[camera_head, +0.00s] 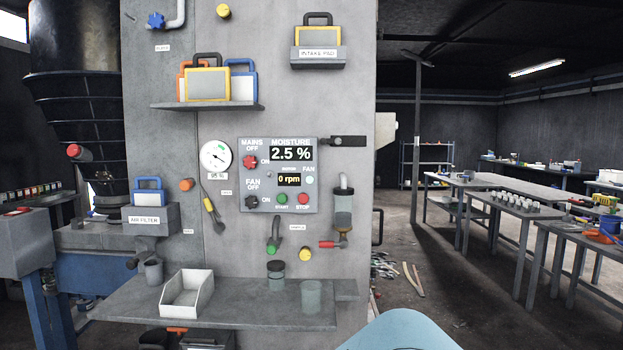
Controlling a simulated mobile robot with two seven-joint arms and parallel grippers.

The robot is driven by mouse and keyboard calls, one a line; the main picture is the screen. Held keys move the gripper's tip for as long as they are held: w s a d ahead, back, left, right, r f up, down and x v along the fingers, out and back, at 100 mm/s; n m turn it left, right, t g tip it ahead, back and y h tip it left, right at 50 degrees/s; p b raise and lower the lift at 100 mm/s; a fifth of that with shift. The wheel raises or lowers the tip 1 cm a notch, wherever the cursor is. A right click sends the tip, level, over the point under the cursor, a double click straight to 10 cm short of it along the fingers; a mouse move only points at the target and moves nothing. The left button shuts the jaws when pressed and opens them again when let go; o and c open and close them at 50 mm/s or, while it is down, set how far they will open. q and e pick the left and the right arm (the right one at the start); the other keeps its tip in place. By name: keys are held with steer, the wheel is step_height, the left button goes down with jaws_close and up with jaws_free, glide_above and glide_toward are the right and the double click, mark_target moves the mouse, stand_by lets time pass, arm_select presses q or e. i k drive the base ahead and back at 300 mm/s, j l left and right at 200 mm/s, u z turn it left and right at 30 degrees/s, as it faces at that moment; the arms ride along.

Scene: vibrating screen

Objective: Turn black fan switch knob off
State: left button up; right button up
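The black fan switch knob (251,202) sits at the lower left of the grey control panel (244,172) on the wall. The label FAN OFF is above it and ON is to its right. It is too small to tell which way the knob points. Above it is the red mains knob (249,162). The panel displays read 2.5 % moisture and 0 rpm. A green start button (281,198) and a red stop button (303,199) are to the knob's right. The fan lamp (310,180) looks pale. Neither of my grippers shows.
Below the panel a grey shelf (230,313) juts out, holding a white bin (187,293) and a dark-lidded jar (276,276). A screwdriver-like tool (212,210) hangs left of the panel. A sampling valve with a red handle (328,245) is at its right. The space before the panel looks clear.

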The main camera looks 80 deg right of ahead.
mark_target(251, 201)
steer(key=z, duration=2.35)
